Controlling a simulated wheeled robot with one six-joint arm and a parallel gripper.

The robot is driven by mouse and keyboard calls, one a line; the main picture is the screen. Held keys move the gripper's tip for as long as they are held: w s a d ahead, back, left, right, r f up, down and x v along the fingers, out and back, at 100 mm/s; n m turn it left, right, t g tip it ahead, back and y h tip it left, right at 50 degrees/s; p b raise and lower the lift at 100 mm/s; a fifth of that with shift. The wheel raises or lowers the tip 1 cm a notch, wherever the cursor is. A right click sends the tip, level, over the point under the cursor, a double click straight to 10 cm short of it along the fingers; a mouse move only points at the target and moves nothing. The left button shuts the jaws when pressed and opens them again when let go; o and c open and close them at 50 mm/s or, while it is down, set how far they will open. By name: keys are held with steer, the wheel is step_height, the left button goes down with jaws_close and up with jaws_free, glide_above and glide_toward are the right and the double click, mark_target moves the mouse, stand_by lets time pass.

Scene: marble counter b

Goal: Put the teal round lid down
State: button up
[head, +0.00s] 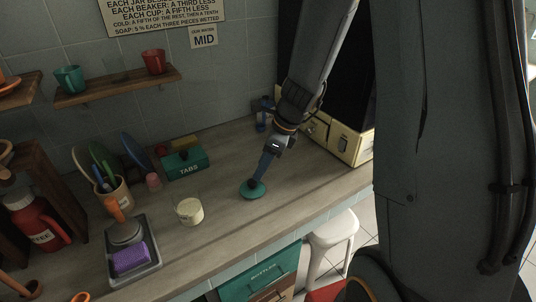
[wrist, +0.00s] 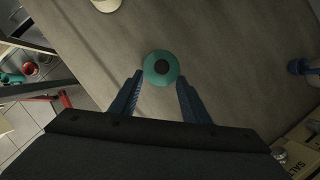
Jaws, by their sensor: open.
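In the wrist view the lid (wrist: 161,68) sits just ahead of and between the fingertips. My gripper (head: 256,180) is above the lid in the head view. Its two blue fingers stand apart in the wrist view (wrist: 158,82), with a gap between them and nothing clamped. The head view hides how close the fingertips are to the knob.
A grey tray (head: 133,262) with a purple sponge (head: 131,257) is at the left. Counter around the lid is clear.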

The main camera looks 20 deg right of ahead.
steer(key=s+r+n+h, duration=0.2)
steer(key=s+n, duration=0.5)
steer(key=n, duration=0.5)
steer(key=s+d+r+n+h, duration=0.1)
steer(key=s+r+n, duration=0.2)
steer(key=s+n, duration=0.4)
steer(key=n, duration=0.5)
steer(key=shift+s+d+g+h, duration=0.3)
steer(key=shift+s+g+h, duration=0.1)
